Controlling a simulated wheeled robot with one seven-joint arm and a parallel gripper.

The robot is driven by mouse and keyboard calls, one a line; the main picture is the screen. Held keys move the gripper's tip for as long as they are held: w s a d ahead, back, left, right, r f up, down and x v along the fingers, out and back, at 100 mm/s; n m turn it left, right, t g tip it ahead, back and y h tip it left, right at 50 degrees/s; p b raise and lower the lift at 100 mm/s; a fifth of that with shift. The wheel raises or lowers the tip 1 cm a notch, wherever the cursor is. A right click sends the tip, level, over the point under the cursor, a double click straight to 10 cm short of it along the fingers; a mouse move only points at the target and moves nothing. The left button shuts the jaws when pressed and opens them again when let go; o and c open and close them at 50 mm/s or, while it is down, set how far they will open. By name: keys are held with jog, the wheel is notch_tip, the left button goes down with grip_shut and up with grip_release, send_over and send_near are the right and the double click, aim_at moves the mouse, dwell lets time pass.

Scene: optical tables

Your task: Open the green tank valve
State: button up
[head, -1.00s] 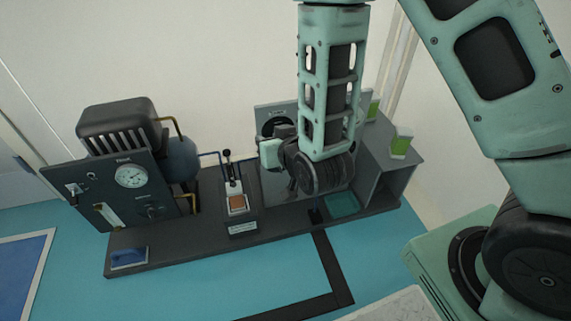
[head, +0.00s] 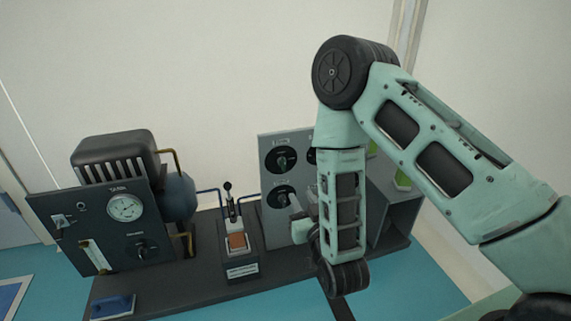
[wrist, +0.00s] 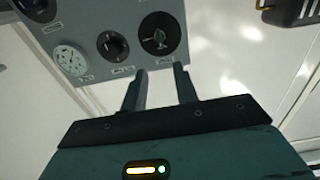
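A grey upright panel (head: 267,224) with round black dials stands right of centre in the head view. An upper dial (head: 282,160) and a lower dial (head: 283,197) show; my arm hides the panel's right part. In the wrist view, a grey panel has a round knob with a grey-green handle (wrist: 160,34), a black knob (wrist: 112,45) and a white gauge (wrist: 70,59). I cannot tell which one is the green tank valve. My gripper (wrist: 160,76) is open and empty, its fingertips below the grey-green handle and apart from it. In the head view it is near the lower dial, mostly hidden.
A dark panel (head: 85,227) with a gauge and knob stands at the left, before a tank (head: 178,196). A small lever stand (head: 239,257) is left of the grey panel. A grey shelf (head: 395,215) stands behind my arm at the right.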

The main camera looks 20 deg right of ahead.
aim_at(285, 166)
jog(key=w+b, duration=0.3)
jog(key=w, duration=1.2)
jog(key=shift+b, duration=0.4)
grip_shut()
